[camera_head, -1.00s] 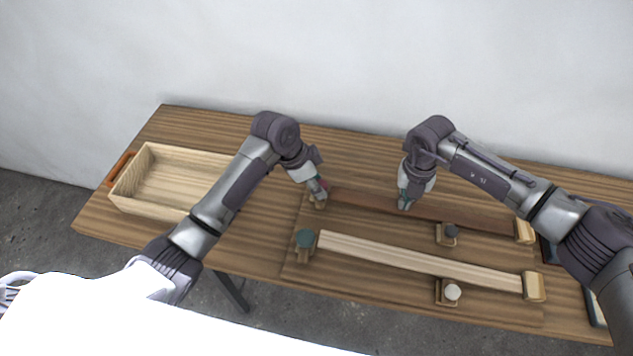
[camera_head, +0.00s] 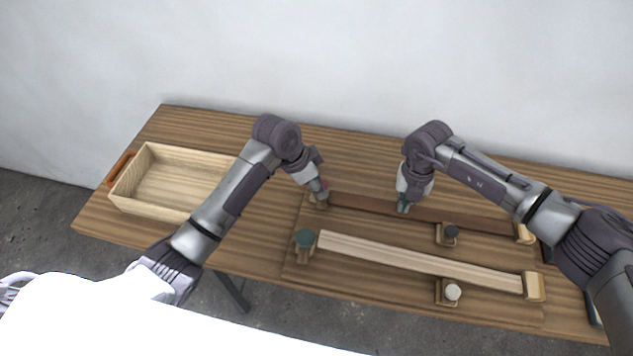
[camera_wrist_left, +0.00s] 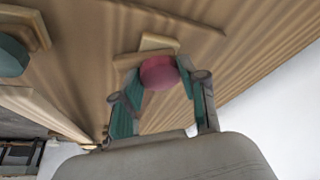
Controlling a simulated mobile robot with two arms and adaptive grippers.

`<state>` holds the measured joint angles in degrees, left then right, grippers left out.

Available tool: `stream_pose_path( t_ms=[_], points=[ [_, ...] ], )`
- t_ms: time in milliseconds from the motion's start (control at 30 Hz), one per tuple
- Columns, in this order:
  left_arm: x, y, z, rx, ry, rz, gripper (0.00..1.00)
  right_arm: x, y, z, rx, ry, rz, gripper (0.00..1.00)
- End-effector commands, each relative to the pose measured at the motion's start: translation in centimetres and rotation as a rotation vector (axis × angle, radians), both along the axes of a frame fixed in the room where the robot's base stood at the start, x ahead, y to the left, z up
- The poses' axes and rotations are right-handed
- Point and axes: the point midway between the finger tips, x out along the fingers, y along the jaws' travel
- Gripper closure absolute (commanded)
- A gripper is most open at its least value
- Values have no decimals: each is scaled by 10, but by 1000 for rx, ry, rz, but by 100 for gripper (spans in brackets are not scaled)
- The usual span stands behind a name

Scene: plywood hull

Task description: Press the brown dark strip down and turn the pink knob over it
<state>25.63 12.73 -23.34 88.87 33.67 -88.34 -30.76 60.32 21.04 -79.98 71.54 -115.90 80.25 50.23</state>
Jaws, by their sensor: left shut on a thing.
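The brown dark strip (camera_head: 460,217) lies along the far side of the board, its right end at a light wooden block (camera_head: 524,233). The pink knob (camera_wrist_left: 159,72) sits at the strip's left end, between the fingers of my left gripper (camera_wrist_left: 160,88), which is shut on it. In the head view my left gripper (camera_head: 321,192) largely hides the knob. My right gripper (camera_head: 403,207) points down with its fingertips at the middle of the dark strip. Whether its fingers are open or shut is too small to tell.
A pale strip (camera_head: 420,262) lies nearer on the board, with a teal knob (camera_head: 305,239) at its left end. A black knob (camera_head: 451,231) and a white knob (camera_head: 453,292) stand on small blocks. An open wooden box (camera_head: 150,205) stands at the left.

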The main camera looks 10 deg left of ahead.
Motion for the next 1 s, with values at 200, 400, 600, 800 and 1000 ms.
stream_pose_path(
  t_ms=[200, 400, 600, 800, 1000],
  points=[
    [1, 0, 2, 0, -6, 127, 92, -1, -2, -1, -3, 3, -2, 100],
    [1, 0, 2, 0, -7, 131, 92, -1, -2, -1, -3, 3, -2, 100],
    [0, -1, 2, -1, -7, 304, 92, -1, -2, -1, -3, 3, -2, 100],
    [0, -1, 2, -1, -7, 371, 92, -1, -2, -1, -4, 3, -2, 100],
    [0, -2, 2, -1, -7, 396, 92, -1, -2, -1, -4, 3, -2, 100]
  ],
)
